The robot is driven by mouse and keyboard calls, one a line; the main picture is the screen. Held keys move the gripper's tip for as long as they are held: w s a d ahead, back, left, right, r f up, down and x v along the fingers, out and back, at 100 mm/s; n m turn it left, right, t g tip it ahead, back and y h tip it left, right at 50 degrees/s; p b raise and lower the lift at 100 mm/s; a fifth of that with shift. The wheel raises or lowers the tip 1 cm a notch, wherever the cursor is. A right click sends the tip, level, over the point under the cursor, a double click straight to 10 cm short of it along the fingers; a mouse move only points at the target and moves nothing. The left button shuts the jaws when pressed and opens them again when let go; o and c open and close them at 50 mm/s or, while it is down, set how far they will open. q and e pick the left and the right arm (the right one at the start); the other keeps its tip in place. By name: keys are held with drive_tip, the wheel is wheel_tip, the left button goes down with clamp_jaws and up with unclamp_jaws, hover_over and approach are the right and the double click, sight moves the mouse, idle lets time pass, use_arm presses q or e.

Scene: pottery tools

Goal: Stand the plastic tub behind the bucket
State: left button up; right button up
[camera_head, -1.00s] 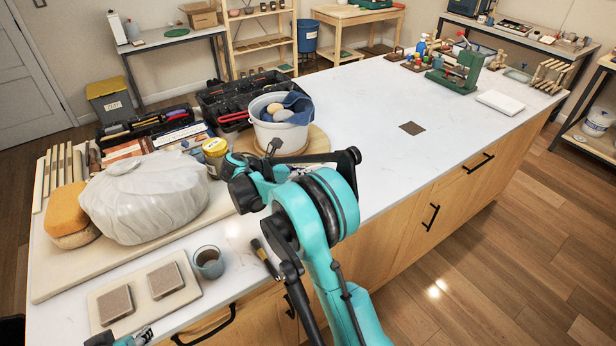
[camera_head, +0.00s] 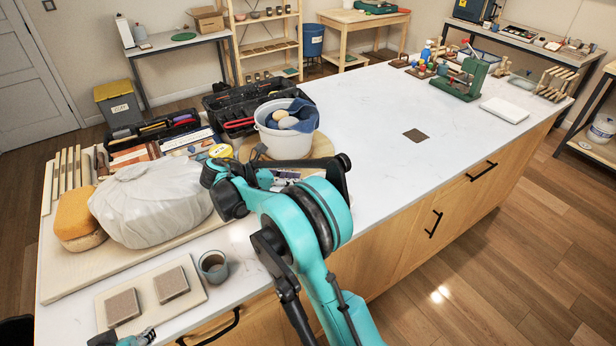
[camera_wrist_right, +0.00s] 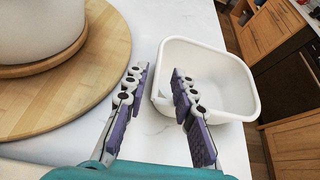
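The white plastic tub (camera_wrist_right: 215,65) shows in the right wrist view, open side up, on or just above the white worktop. My right gripper (camera_wrist_right: 159,75) is open. Its right finger overlaps the tub's inside and its left finger is outside the tub's left wall; I cannot tell whether they touch it. In the head view my right arm hides the tub. The white bucket (camera_head: 285,142) stands on a round wooden board (camera_head: 325,146), with a blue cloth and round sponges in it. My left gripper (camera_head: 125,338) is only partly visible at the bottom left.
A pale wrapped lump (camera_head: 150,205), a yellow sponge (camera_head: 75,213) and a small cup (camera_head: 213,266) are at the left. The worktop (camera_head: 365,115) right of and beyond the bucket is clear around a brown square (camera_head: 415,135).

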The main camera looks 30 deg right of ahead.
drive_tip(key=s+a+r+m+t+y+p, duration=0.1)
drive_tip(key=s+a+r+m+y, duration=0.1)
drive_tip(key=s+r+m+y, duration=0.3)
drive_tip(key=s+a+r+m+t+y, duration=0.1)
drive_tip(key=s+a+m+t, duration=0.15)
drive_tip(key=s, duration=0.45)
drive_tip(key=s+a+f+m+t+y, duration=0.1)
drive_tip(key=s+a+f+m+y, duration=0.1)
drive_tip(key=s+m, duration=0.4)
drive_tip(key=s+a+f+m+t+y, duration=0.2)
drive_tip(key=s+a+m+y, duration=0.2)
drive_tip(key=s+a+m, duration=0.2)
drive_tip(key=s, duration=0.2)
drive_tip(key=shift+s+f, duration=0.3)
drive_tip(key=shift+t, duration=0.25)
